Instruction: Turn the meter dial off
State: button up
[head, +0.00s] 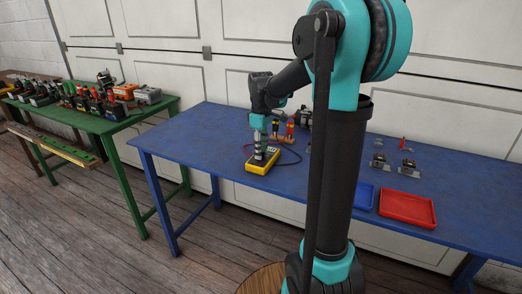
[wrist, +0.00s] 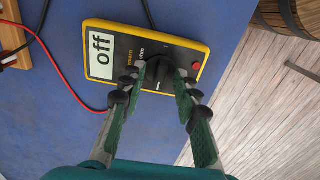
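The meter (wrist: 97,28) is yellow with a dark face and lies flat on the blue table. Its pale display (wrist: 101,54) reads "off" in the wrist view. The black meter dial (wrist: 164,73) sits between my fingertips, partly hidden by them. In the head view the meter (head: 256,168) stands near the table's front edge, under my gripper (head: 262,155).
A red lead (wrist: 62,72) and a black lead run from the meter. A red button (wrist: 196,66) is beside the dial. The blue table (head: 190,141) also holds a tool rack (head: 284,138), small metal parts, a blue tray (head: 362,196) and a red tray (head: 407,209).

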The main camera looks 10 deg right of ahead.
notch_tip(320, 180, up, 12)
dwell(0.6)
